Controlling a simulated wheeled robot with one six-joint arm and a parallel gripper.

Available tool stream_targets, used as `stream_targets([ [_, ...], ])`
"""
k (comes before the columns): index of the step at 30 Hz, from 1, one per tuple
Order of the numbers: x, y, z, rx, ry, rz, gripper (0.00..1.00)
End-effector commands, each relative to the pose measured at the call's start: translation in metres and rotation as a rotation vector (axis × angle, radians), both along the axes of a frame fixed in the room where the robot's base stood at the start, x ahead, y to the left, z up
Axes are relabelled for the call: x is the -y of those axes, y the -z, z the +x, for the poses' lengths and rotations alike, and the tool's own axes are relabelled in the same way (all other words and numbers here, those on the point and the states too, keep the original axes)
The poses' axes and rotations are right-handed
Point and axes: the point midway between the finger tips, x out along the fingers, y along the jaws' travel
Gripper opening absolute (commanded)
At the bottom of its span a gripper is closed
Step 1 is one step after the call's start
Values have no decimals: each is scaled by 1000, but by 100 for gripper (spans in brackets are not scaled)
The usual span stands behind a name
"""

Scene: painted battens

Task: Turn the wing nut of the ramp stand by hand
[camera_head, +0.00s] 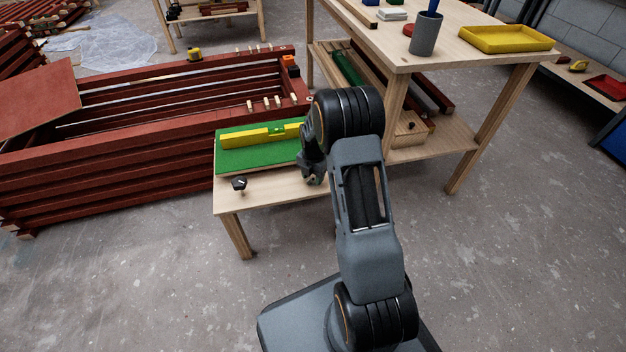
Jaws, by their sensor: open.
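The ramp stand (262,192) is a low pale wooden stand with a green board (232,160) on its top. A yellow spirit level (245,137) lies across the board. A small black winged piece (239,184), which looks like the wing nut, stands at the front left of the bare wood. My gripper (313,181) is open, with its dark fingers at the right end of the stand, to the right of the wing nut and apart from it. My arm hides the stand's right end, and whether the fingers touch it cannot be told.
Stacked red battens (110,165) stand close behind and left of the stand, with a yellow tape measure (194,54) on top. A taller wooden bench (470,52) stands to the right, bearing a grey cup (425,35) and yellow tray (507,39). The concrete floor in front is clear.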

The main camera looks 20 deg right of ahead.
Motion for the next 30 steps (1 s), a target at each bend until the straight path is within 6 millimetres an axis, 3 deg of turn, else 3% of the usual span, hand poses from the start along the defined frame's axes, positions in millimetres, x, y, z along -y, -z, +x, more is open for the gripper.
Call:
stream_targets([
  [13,0,7,0,0,1,0,46],
  [27,0,7,0,0,1,0,2],
  [30,0,7,0,0,1,0,0],
])
